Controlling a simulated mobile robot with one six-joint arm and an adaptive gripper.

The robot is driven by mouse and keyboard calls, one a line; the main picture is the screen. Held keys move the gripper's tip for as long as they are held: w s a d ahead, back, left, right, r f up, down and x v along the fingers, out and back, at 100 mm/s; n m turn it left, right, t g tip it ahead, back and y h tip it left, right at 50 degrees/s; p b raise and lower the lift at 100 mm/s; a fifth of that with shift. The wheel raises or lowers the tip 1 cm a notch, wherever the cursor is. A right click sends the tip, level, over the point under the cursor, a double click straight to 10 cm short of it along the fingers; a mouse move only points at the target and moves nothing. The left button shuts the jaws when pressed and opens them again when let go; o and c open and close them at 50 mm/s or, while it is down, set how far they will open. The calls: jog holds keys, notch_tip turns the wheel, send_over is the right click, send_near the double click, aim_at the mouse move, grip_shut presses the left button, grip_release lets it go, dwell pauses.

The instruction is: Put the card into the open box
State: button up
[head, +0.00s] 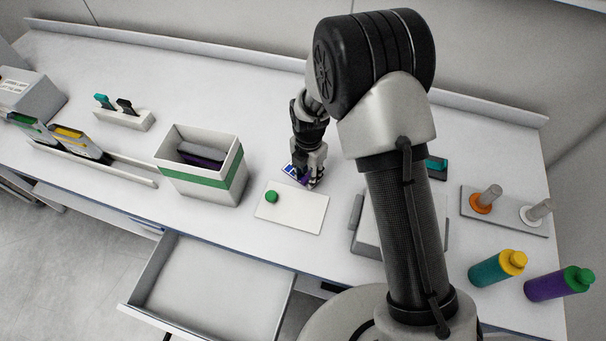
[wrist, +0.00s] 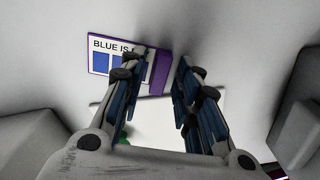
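The card (wrist: 105,50) is white with blue squares, a purple border at its right and printed text beginning "BLUE IS". It appears to lie flat on the bench, and in the head view (head: 289,168) it is partly hidden by my gripper (head: 311,178). In the wrist view, my gripper (wrist: 162,66) has its two fingers apart, with a clear gap. The left finger overlaps the card's right part, and the purple edge shows between the fingers. The open box (head: 200,183) is white with a green band, left of my gripper. Dark and purple items lie inside it.
A white plate with a green knob (head: 271,197) lies between box and gripper. An open, empty drawer (head: 210,285) juts out in front. A long rack (head: 120,172) holds upright items at left. Bottles (head: 497,268) and a pegged grey board (head: 510,213) stand at right.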

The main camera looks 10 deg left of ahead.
aim_at(308, 176)
grip_shut()
jog(key=shift+r, duration=0.15)
notch_tip(308, 176, up, 20)
jog(key=p, duration=0.3)
dwell(0.5)
jog(key=shift+s, duration=0.1)
